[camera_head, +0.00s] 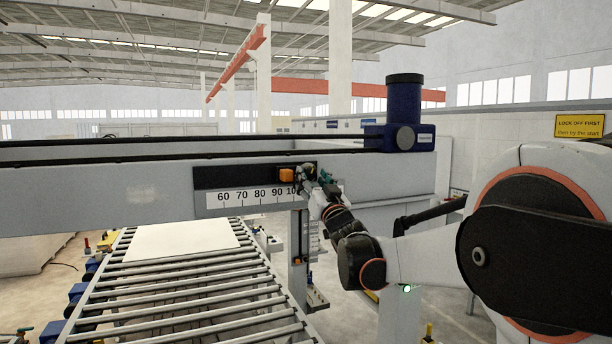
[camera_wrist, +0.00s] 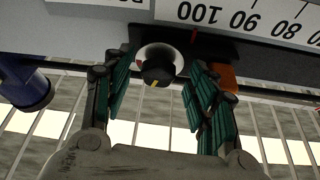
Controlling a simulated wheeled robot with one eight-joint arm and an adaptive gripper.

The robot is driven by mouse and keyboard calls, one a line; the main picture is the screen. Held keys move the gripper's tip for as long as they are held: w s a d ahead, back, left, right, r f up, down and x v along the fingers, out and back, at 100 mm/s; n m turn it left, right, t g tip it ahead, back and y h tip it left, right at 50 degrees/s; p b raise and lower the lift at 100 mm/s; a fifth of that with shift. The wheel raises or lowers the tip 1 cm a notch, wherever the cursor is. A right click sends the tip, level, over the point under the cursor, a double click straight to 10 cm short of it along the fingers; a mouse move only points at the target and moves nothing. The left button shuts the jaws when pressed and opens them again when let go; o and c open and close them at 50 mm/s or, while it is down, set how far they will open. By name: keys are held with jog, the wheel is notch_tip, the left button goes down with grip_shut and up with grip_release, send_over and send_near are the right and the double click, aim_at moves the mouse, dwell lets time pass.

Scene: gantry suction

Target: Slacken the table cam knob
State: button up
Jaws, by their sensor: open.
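The cam knob (camera_wrist: 156,68) is a round black knob with a yellow mark, set in a pale round collar on a dark carriage at the beam. My gripper (camera_wrist: 159,82) is open in the wrist view, its two green-padded fingers on either side of the knob. A gap shows between the knob and each finger pad. In the head view my gripper (camera_head: 316,178) is at the beam's right part, beside the orange block (camera_head: 286,174); the knob is mostly hidden there. The number scale (camera_head: 255,196) runs along the beam and appears upside down in the wrist view (camera_wrist: 245,17).
A roller conveyor (camera_head: 195,297) with a pale sheet (camera_head: 183,239) runs under the beam (camera_head: 100,196). A blue motor (camera_head: 404,105) stands on the beam to the right. A vertical post (camera_head: 297,255) stands below the gripper. A yellow sign (camera_head: 579,125) hangs at the right.

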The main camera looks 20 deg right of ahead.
jog(key=shift+w+d+r, duration=0.1)
jog(key=shift+w, duration=0.05)
jog(key=c, duration=1.1)
jog(key=shift+n, duration=0.4)
jog(key=n+y, duration=0.1)
jog(key=n, duration=0.1)
jog(key=n+y+b, duration=0.1)
jog(key=shift+d+n+b, duration=0.2)
jog(key=shift+n+b, duration=0.1)
jog(key=shift+n, duration=0.1)
jog(key=shift+d+n+g+y+b, duration=0.1)
jog(key=shift+n+g+y+b, duration=0.15)
jog(key=shift+n+y, duration=0.8)
jog(key=shift+n+g+y+b, duration=0.2)
jog(key=shift+n+y, duration=0.25)
jog(key=shift+n, duration=1.1)
